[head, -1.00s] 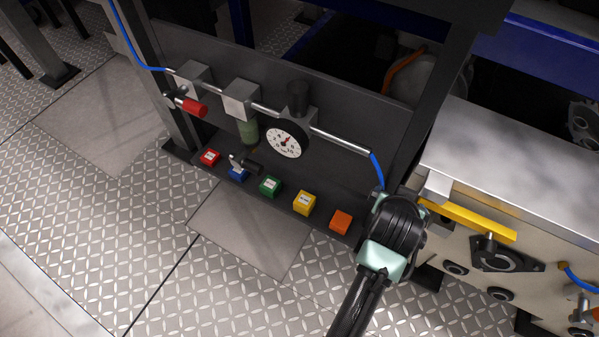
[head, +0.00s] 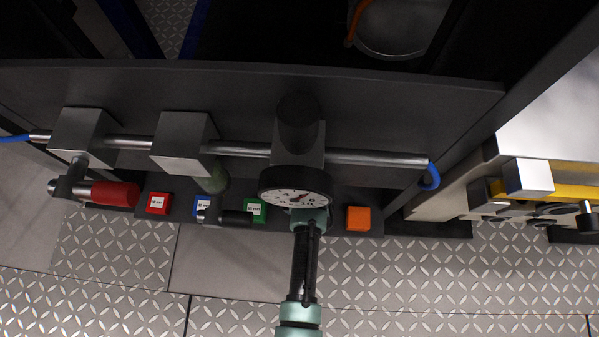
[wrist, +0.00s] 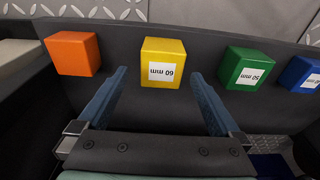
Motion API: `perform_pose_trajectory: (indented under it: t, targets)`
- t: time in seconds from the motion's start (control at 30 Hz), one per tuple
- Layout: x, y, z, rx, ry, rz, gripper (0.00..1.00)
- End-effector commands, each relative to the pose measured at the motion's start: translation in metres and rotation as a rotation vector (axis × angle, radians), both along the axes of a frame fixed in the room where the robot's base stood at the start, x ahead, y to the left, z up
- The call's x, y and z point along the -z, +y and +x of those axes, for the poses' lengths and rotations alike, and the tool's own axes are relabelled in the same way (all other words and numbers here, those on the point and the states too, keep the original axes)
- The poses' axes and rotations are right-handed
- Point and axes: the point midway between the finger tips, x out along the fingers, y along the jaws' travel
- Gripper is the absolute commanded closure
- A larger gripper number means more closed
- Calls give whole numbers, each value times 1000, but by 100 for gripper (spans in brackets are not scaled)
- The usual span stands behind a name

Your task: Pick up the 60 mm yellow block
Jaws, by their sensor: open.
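The yellow block (wrist: 163,62) with a white "60 mm" label sits on a dark ledge in the wrist view. My gripper (wrist: 161,78) is open and empty, with its two blue-grey fingers pointing at the block. The block lies just beyond the fingertips, roughly centred between them, and no contact is visible. In the head view the yellow block is hidden behind my arm and the round gauge, and my gripper's fingers are hidden there too.
An orange block (wrist: 73,53) and a green block (wrist: 245,69) flank the yellow one, with a blue block (wrist: 301,74) farther right. In the head view a red block (head: 158,203) is at left. The gauge (head: 296,197) and pipe (head: 376,158) overhang the ledge (head: 400,223).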

Motion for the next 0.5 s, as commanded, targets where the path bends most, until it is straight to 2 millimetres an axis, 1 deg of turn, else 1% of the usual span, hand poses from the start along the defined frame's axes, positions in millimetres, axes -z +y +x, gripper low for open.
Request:
perform_pose_trajectory:
  t: [0.03,0.1,0.27,0.5]
  targets:
    - [9,0,1,0,0,0,0]
    - [15,0,2,0,0,0,0]
    - [22,1,3,0,-2,0,0]
    - [50,4,7,0,-3,0,0]
